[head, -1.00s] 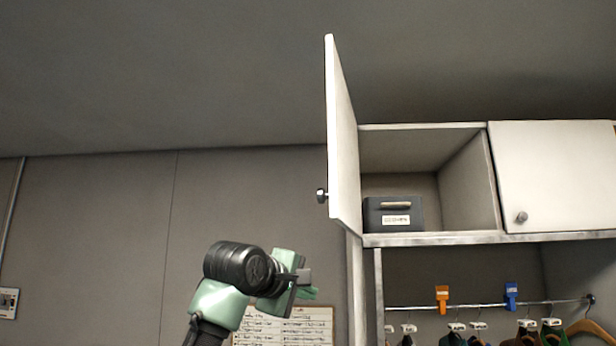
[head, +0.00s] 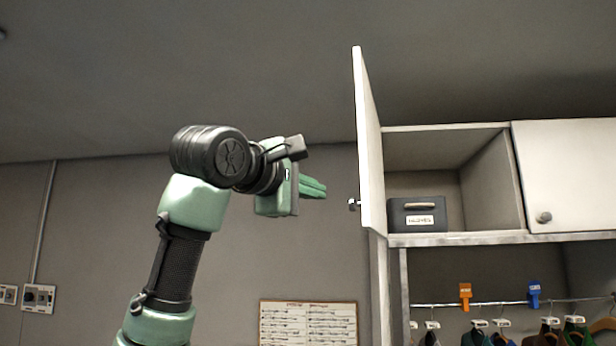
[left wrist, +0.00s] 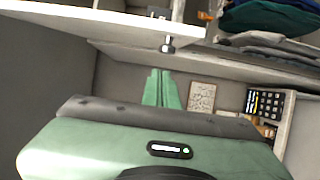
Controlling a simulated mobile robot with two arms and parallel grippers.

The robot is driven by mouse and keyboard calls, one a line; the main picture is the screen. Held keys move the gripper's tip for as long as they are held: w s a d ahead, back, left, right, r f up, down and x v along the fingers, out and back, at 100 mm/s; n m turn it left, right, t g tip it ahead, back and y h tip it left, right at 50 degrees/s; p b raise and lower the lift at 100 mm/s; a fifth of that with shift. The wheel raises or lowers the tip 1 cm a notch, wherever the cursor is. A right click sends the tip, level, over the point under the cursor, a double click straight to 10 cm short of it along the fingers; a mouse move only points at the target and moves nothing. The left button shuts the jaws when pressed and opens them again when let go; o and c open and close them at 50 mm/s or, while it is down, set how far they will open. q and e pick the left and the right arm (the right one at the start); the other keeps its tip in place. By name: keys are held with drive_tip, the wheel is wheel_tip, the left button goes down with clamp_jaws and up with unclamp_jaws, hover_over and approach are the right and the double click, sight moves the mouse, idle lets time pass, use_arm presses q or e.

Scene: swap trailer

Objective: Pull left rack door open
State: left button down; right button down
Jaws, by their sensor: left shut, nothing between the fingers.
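The left rack door (head: 369,140) is white and stands swung open, seen nearly edge-on in the head view. Its round knob (head: 354,204) is on the door's left face, near the bottom. The door also shows at the top of the left wrist view (left wrist: 90,17), with its knob (left wrist: 168,46) beyond my fingers. My left gripper (head: 314,187) is shut and empty, to the left of the knob and apart from it. Its green fingers (left wrist: 161,90) lie together in the left wrist view. My right gripper is in neither view.
The open compartment holds a dark labelled box (head: 417,214). A shut right door (head: 570,175) is beside it. Below, garments hang from a rail (head: 500,303) with orange and blue tags. A chart (head: 308,323) is on the wall. Space left of the door is free apart from my arm.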

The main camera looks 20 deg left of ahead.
use_arm(q)
drive_tip(key=w+d+p, duration=0.4)
drive_tip(key=w, duration=0.1)
drive_tip(key=shift+d, duration=0.35)
drive_tip(key=shift+w+a, duration=0.1)
drive_tip(key=shift+w, duration=0.05)
